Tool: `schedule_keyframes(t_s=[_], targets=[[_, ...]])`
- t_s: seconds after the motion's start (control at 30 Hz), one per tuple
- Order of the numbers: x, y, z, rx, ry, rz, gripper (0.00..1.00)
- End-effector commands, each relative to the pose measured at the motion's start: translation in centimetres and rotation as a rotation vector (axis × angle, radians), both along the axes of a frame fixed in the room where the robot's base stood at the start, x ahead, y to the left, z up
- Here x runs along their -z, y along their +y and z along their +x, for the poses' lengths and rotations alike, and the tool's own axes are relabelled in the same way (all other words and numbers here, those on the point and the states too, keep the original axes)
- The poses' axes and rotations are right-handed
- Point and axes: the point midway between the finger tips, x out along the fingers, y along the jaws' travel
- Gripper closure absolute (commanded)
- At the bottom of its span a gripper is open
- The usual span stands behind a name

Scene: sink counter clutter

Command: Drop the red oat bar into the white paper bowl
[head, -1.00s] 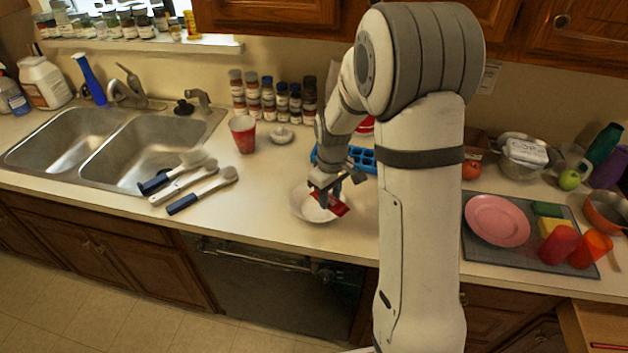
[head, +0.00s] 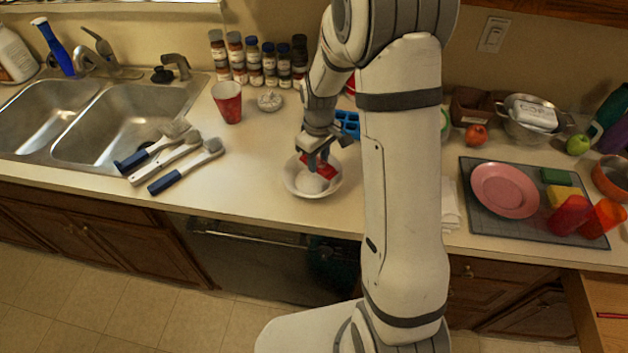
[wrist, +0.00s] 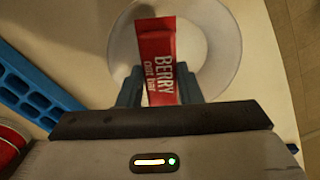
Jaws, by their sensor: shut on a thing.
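The red oat bar (wrist: 157,60), with white "BERRY" lettering, is held between the blue-grey fingers of my gripper (wrist: 158,88). In the wrist view the bar points out over the white paper bowl (wrist: 222,40). In the head view my gripper (head: 318,163) is over the white paper bowl (head: 297,186), with the red oat bar (head: 327,172) at its fingertips above the bowl's inside. The gap between bar and bowl bottom is hard to judge. My gripper and the bar hide part of the bowl's inside.
A blue ice tray (head: 347,124) lies behind the bowl, partly hidden by my arm. A red cup (head: 228,102) and several brushes (head: 172,152) are to the left. A pink plate (head: 505,190) sits on a grey mat at right.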

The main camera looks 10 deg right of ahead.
Motion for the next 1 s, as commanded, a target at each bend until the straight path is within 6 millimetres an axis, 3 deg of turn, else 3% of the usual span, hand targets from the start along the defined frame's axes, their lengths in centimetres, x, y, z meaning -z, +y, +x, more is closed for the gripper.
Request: schedule_keyframes(t_s=[0.33, 0.37, 0.67, 1.0], targets=[[0.68, -0.06, -0.01, 0.001, 0.0, 0.0, 0.9], [0.68, -0.06, 0.0, 0.001, 0.0, 0.0, 0.67], [0.68, -0.09, -0.01, 0.002, 0.0, 0.0, 0.43], [-0.19, -0.13, 0.05, 0.002, -0.002, 0.0, 0.43]])
